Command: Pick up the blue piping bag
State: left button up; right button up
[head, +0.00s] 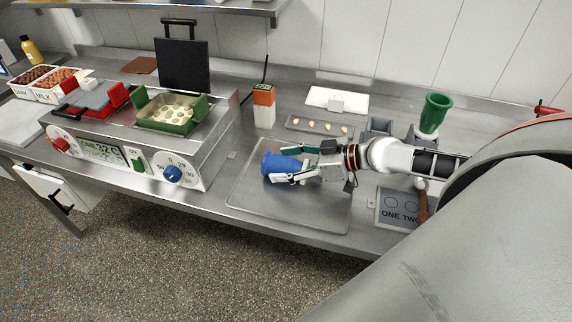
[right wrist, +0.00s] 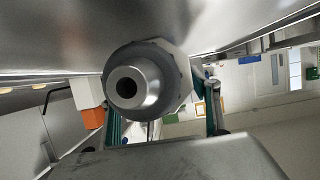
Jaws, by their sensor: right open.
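The blue piping bag (head: 280,162) lies on the metal tray (head: 250,196) in the middle of the head view. My right gripper (head: 292,164) reaches in from the right, low over the tray, with its fingers open on either side of the bag's right end. In the right wrist view, a grey metal nozzle with a dark hole (right wrist: 140,85) points at the camera between the two teal-lined fingers (right wrist: 163,112); it appears to be the bag's tip. Whether either finger touches the bag cannot be told. My left gripper is not in view.
A labelled board (head: 400,207) is right.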

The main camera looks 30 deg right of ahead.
aim_at(284, 159)
jog(key=shift+a, duration=0.1)
jog(key=c, duration=0.9)
jog(key=shift+r, duration=0.1)
notch_tip(284, 159, up, 9)
jog(key=shift+f+p, duration=0.15)
jog(key=shift+p, duration=0.75)
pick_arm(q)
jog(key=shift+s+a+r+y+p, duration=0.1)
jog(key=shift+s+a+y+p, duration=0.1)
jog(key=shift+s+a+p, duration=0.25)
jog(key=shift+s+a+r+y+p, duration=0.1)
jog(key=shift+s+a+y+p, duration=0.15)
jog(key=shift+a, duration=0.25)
pick_arm(e)
notch_tip(284, 159, up, 11)
jog(key=shift+r, duration=0.1)
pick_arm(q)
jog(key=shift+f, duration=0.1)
